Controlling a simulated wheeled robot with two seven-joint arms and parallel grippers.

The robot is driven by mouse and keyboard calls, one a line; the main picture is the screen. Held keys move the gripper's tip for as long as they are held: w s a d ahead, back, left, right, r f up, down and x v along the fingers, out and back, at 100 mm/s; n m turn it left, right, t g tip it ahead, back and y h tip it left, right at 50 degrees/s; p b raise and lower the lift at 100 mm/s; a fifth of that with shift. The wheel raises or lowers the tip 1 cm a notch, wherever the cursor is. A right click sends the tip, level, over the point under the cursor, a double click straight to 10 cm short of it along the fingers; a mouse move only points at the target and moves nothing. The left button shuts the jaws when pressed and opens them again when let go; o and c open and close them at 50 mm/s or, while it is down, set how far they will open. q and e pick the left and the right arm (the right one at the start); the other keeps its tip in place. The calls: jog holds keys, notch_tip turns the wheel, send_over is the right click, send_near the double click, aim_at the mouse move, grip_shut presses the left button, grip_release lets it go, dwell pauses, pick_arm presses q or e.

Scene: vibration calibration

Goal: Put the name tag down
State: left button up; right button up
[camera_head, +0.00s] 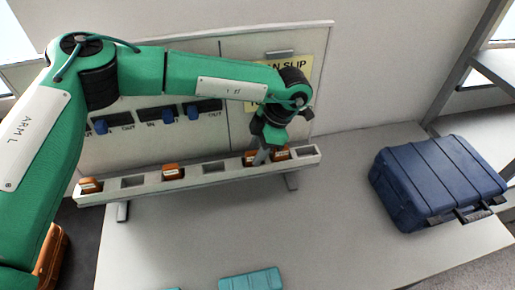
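My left gripper (261,157) points down at the right part of a long pale slotted rack (215,172), beside an orange-brown block with a white label (249,159). Its grey fingers are small and overlap the rack, so whether they are open or shut on something cannot be told. Another labelled orange-brown block (280,153) sits in the slot just right of the gripper. More such blocks sit in the rack at its left end (90,186) and left of its middle (173,172). I cannot pick out a name tag with certainty. My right gripper is not in view.
A dark blue case (435,182) stands on the table (300,230) at the right. A teal flat thing (250,280) lies at the front edge. A panel with blue knobs (225,60) stands behind the rack. The middle table is clear.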

pick_arm(q)
jog(key=shift+r, duration=0.1)
jog(key=shift+d+r, duration=0.1)
jog(key=shift+r, duration=0.05)
jog(key=b+v, duration=0.3)
jog(key=v, duration=0.8)
jog(key=shift+r, duration=0.3)
jog(key=shift+d, duration=0.15)
